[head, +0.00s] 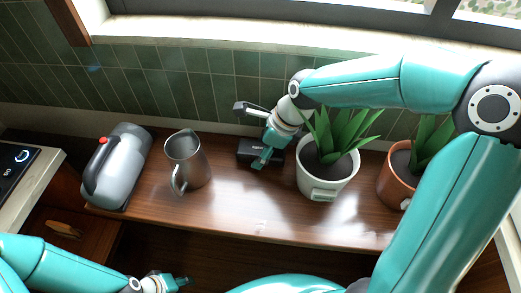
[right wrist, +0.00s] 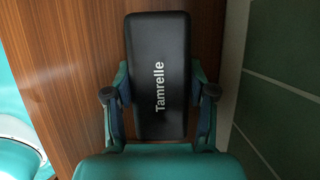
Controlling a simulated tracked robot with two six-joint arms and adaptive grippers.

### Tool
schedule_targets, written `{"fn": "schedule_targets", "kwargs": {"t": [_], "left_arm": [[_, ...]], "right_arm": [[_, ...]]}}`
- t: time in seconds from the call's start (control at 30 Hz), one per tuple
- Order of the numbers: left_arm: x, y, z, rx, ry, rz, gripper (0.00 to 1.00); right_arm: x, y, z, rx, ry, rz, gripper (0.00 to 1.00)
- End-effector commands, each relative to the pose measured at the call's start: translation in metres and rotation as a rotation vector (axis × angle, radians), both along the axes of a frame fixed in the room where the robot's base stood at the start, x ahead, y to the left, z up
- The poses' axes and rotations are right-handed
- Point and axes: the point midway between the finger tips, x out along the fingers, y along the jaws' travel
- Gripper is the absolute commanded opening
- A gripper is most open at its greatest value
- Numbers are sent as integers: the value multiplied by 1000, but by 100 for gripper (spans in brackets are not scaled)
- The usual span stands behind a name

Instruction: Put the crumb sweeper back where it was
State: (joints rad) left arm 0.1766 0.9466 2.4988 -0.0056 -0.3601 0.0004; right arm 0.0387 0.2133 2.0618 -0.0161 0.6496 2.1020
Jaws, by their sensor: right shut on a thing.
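The crumb sweeper is a black box-like block (right wrist: 158,65) with "Tamrelle" in white letters, seen from above in the right wrist view. In the head view the crumb sweeper (head: 244,152) shows at the back of the wooden counter, between the metal pitcher and the white plant pot. My right gripper (head: 262,158) is shut on it, with one finger along each long side; it also shows in the right wrist view (right wrist: 159,110). I cannot tell whether the sweeper rests on the counter. My left gripper (head: 180,282) is at the bottom edge of the head view, away from the counter objects.
The green tiled wall (head: 210,95) is behind. The counter's front middle is clear.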

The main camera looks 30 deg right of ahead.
Motion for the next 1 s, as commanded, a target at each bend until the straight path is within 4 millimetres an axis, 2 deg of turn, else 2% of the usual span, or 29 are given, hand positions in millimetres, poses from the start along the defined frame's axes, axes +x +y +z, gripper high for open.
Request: {"fn": "schedule_targets", "kwargs": {"t": [0.03, 0.17, 0.2, 0.47, 0.63, 0.77, 1.0], "left_arm": [[0, 0, -1, 0, 0, 0, 40], [0, 0, -1, 0, 0, 0, 40], [0, 0, -1, 0, 0, 0, 40], [0, 0, -1, 0, 0, 0, 40], [0, 0, 1, 0, 0, 0, 40], [0, 0, 3, 0, 0, 0, 40], [0, 0, 7, 0, 0, 0, 40]], "right_arm": [[0, 0, -2, 1, 1, 0, 57], [0, 0, -1, 0, 1, 0, 79], [0, 0, -1, 0, 1, 0, 81], [0, 0, -1, 0, 0, 1, 81], [-1, -2, 7, 0, -2, 0, 81], [-4, -7, 24, -1, -4, -1, 81], [-14, -23, 69, 0, -6, -1, 81]]}}
